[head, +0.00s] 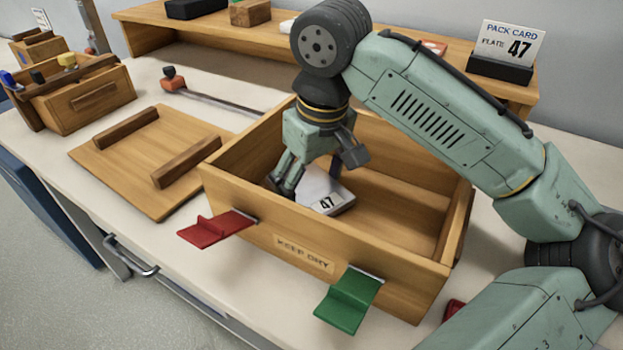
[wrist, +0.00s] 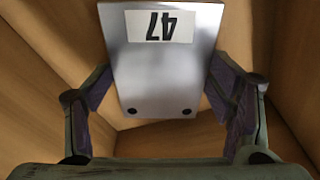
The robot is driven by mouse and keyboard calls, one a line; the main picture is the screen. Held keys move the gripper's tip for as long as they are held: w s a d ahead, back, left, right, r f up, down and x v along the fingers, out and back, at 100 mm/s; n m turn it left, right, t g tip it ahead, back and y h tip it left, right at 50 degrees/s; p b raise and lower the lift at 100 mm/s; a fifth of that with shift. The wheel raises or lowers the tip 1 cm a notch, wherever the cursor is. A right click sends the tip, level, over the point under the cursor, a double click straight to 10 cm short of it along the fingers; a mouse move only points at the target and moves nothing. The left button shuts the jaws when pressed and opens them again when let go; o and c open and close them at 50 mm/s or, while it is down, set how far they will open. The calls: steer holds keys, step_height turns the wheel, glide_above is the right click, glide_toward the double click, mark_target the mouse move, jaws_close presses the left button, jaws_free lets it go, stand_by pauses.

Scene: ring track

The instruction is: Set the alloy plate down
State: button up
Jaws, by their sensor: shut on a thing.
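The alloy plate (head: 327,196) is a silvery metal piece with a white label reading 47. It is inside the wooden box marked KEEP DRY (head: 303,254), toward the box's left part. My gripper (head: 315,180) reaches down into the box and is shut on the plate. In the wrist view the plate (wrist: 165,75) sits between the two fingers, which press its left and right edges; its label appears upside down and two dark holes show near its lower edge. Whether the plate touches the box floor cannot be told.
A red latch (head: 217,228) and a green latch (head: 349,300) stick out from the box's front wall. A wooden lid (head: 180,135) with two battens lies left of the box. The box's right part is empty.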

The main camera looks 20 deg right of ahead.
mark_target(319, 195)
steer(key=shift+f, duration=0.1)
steer(key=o, duration=1.6)
step_height(319, 195, up, 12)
steer(key=s, duration=0.1)
steer(key=shift+s+d+p, duration=0.35)
steer(key=shift+p, duration=0.1)
